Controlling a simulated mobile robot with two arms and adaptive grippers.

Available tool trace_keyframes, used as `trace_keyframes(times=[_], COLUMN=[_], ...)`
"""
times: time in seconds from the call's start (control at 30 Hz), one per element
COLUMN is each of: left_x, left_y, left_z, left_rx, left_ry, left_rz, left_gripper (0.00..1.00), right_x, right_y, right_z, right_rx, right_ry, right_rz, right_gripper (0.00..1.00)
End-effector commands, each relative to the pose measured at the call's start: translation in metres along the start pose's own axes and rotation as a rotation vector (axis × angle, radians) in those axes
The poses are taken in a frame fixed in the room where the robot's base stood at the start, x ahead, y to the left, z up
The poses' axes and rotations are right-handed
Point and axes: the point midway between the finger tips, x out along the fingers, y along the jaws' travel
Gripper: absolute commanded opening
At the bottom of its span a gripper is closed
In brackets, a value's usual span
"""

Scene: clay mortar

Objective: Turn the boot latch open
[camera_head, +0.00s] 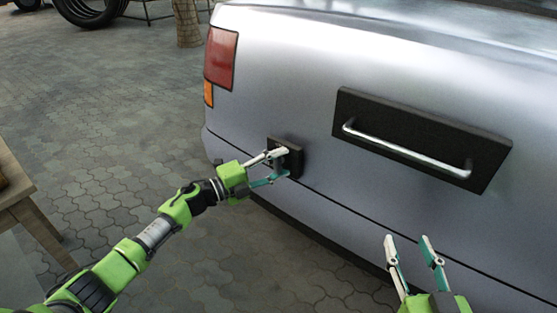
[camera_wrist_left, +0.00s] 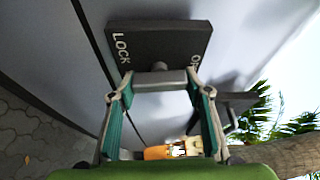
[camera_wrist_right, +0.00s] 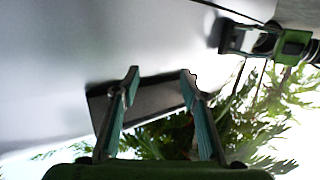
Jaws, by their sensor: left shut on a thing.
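The boot latch has a dark square plate (camera_head: 291,144) on the silver boot's left side. In the left wrist view the plate (camera_wrist_left: 160,38) reads "LOCK" at its left; another label at its right edge is only partly readable. A grey latch bar (camera_wrist_left: 158,80) stands out from the plate on a short stem and lies across it. My left gripper (camera_head: 283,165) is shut on this bar, one finger at each end; it also shows in the right wrist view (camera_wrist_right: 238,38). My right gripper (camera_head: 408,241) is open and empty, below the boot handle and apart from the car.
The boot handle, a silver bar (camera_head: 405,150) on a black plate (camera_head: 436,138), is right of the latch. A red tail light (camera_head: 220,58) is at the car's left corner. A wooden table (camera_head: 22,190) stands at the left edge. Paved floor (camera_head: 110,130) between is clear.

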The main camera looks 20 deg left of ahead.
Motion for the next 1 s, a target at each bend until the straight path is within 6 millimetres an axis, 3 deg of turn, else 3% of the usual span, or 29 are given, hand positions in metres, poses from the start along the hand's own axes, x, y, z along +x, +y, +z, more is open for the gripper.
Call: trace_keyframes(times=[0.3,0.73,0.77,0.8,0.83,1.0], left_x=[0.000,0.000,0.000,0.000,0.000,0.000], left_y=[0.001,0.002,0.002,0.002,0.002,0.001], left_z=[0.000,0.000,0.000,0.000,0.000,0.000], left_rx=[0.077,0.087,0.087,0.086,0.086,0.085], left_ry=[0.000,0.001,0.001,0.001,0.001,0.000], left_rz=[0.034,0.037,0.037,0.037,0.037,0.036], left_gripper=[0.23,0.23,0.47,0.58,0.62,0.62], right_x=[-0.007,-0.008,-0.008,-0.008,-0.008,-0.008], right_y=[0.004,0.005,0.005,0.005,0.005,0.005], right_z=[0.034,0.038,0.038,0.038,0.038,0.038], right_rx=[-0.002,-0.002,-0.002,-0.002,-0.002,-0.002], right_ry=[-0.158,-0.174,-0.174,-0.174,-0.174,-0.174], right_rz=[0.009,0.010,0.010,0.010,0.010,0.010], right_gripper=[0.40,0.40,0.40,0.40,0.40,0.40])
